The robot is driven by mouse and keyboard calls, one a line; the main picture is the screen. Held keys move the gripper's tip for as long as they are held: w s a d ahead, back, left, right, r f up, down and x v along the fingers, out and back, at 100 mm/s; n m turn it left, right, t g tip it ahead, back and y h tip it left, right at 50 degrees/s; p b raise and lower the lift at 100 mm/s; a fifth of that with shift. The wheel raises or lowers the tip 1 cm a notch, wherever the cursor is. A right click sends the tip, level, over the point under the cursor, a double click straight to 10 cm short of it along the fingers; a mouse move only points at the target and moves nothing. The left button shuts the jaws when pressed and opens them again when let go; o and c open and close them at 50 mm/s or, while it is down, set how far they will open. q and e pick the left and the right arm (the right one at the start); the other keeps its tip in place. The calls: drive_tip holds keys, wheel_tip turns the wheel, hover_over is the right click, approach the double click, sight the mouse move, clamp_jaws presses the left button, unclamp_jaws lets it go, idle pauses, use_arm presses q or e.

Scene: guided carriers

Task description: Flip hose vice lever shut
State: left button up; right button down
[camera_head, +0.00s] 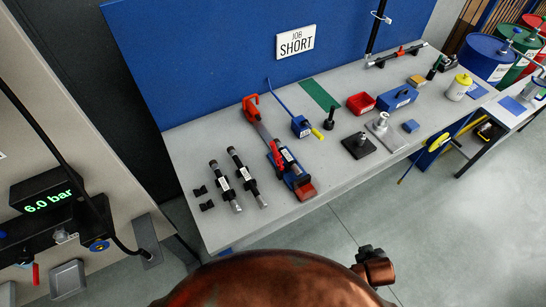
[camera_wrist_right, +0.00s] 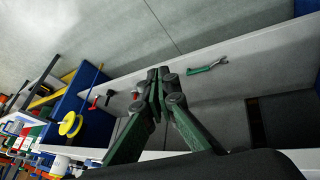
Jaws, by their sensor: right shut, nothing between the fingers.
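What looks like the hose vice (camera_head: 297,179) is a blue-bodied device with red ends, lying on the grey bench in the head view. A red lever (camera_head: 276,154) stands along its left side; I cannot tell its exact angle. My right gripper (camera_wrist_right: 158,76) shows only in the right wrist view. Its dark green fingers are together and empty. The vice cannot be made out in that view. My left gripper is in neither view.
Two black hose pieces (camera_head: 241,171) lie left of the vice. A blue tool with a yellow tip (camera_head: 302,127), a red bin (camera_head: 361,103) and a dark square base (camera_head: 358,146) stand to its right. A green-handled wrench (camera_wrist_right: 207,66) shows in the wrist view.

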drive_tip(key=w+a+r+n+t, duration=0.4)
drive_tip(key=w+r, duration=0.4)
drive_tip(key=r, duration=0.2)
drive_tip(key=n+t+y, duration=0.6)
drive_tip(key=n+y, duration=0.4)
drive_tip(key=n, duration=0.9)
approach(276, 155)
drive_tip(key=s+a, duration=0.4)
drive_tip(key=s, duration=0.2)
drive_tip(key=shift+w+a, duration=0.1)
drive_tip(key=shift+p, duration=0.3)
drive_tip(key=w+a+r+p, duration=0.1)
drive_tip(key=w+p, duration=0.2)
drive_tip(key=w, duration=0.8)
drive_tip(key=shift+w+a, duration=0.25)
drive_tip(key=shift+w, duration=0.05)
